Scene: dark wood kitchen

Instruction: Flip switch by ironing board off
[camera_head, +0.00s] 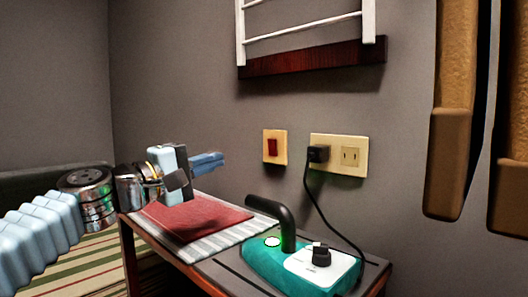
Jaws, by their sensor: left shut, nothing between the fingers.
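The wall switch (273,147) is a red rocker in a cream plate on the grey wall, above the ironing board and left of the outlet. I cannot tell its on or off position. My left gripper (220,160) reaches in from the left above the board. Its blue fingers are shut and empty, pointing right towards the switch, apart from it in the picture. My right gripper does not show.
A black cord runs from the iron area to the outlet plate (339,155). A white rack (305,28) and brown hanging shapes (452,110) are above.

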